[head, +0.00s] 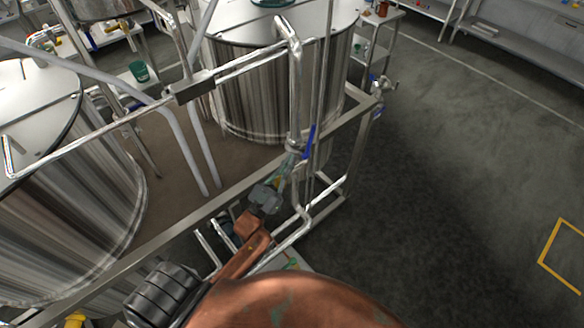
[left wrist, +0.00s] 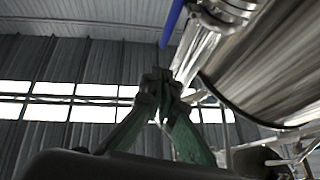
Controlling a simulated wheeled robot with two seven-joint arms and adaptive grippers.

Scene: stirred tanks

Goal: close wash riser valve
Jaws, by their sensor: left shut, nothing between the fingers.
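The wash riser is a bright steel pipe (head: 295,100) standing at the near corner of the tank frame. Its valve has a blue lever handle (head: 309,142), which lies roughly in line with the pipe. The blue handle (left wrist: 172,22) also shows at the top of the left wrist view, beside the shiny pipe (left wrist: 200,52). My left gripper (head: 287,167) is just below the handle, close to the riser. In the left wrist view its green fingers (left wrist: 160,85) are together and empty, below the handle and apart from it in the picture. My right gripper is not in view.
A large steel tank (head: 265,90) stands behind the riser, and another tank (head: 65,190) is at the left. Hoses and rails cross above the frame deck (head: 175,150). Another valve (head: 382,86) sits at the frame's far corner. The floor (head: 440,180) at the right is clear.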

